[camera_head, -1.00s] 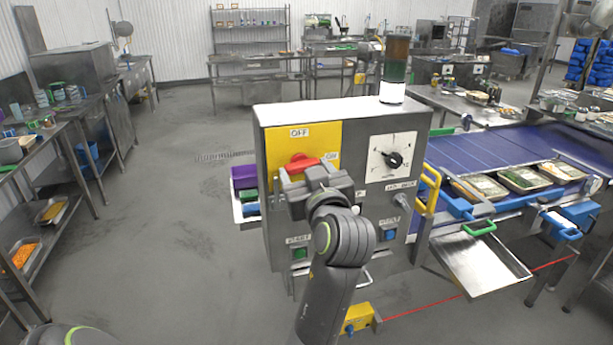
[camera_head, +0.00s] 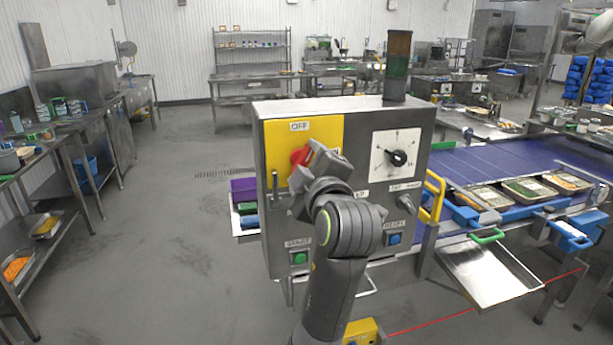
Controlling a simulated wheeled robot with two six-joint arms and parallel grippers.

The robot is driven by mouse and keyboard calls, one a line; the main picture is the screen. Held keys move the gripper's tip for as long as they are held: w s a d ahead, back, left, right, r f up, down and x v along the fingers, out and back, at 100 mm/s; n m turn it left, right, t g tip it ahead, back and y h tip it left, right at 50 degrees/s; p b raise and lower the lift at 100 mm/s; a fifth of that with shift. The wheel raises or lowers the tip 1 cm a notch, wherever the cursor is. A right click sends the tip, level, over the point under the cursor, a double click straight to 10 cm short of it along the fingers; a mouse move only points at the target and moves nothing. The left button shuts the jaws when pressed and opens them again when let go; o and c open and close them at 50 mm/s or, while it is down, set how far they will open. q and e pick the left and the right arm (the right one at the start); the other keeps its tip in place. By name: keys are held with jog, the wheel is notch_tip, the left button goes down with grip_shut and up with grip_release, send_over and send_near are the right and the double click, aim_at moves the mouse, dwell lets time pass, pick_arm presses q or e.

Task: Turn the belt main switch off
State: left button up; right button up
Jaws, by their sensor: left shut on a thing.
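The belt main switch is a red rotary handle (camera_head: 299,156) on the yellow panel (camera_head: 327,130) of the grey control box (camera_head: 365,112). An OFF label (camera_head: 299,126) sits above it. My left gripper (camera_head: 303,165) is shut on the red handle, tilted up to the left, and hides most of it. The ON label is hidden behind the gripper. The right gripper does not show.
The box also carries a black dial (camera_head: 397,158), a green start button (camera_head: 299,258) and a blue reset button (camera_head: 394,239). A signal tower (camera_head: 397,65) stands on top. The blue belt (camera_head: 480,165) with food trays (camera_head: 530,190) runs to the right.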

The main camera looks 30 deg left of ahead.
pick_arm(q)
jog(key=n+b, duration=0.2)
jog(key=n, duration=0.2)
jog(key=shift+n, duration=0.3)
jog(key=shift+r+n+b, duration=0.15)
jog(key=shift+n+b, duration=0.25)
jog(key=shift+n, duration=0.2)
jog(key=o, duration=0.7)
jog(key=shift+o, duration=1.4)
jog(key=shift+w+a, duration=0.1)
jog(key=shift+w, duration=0.15)
jog(key=shift+s, duration=0.15)
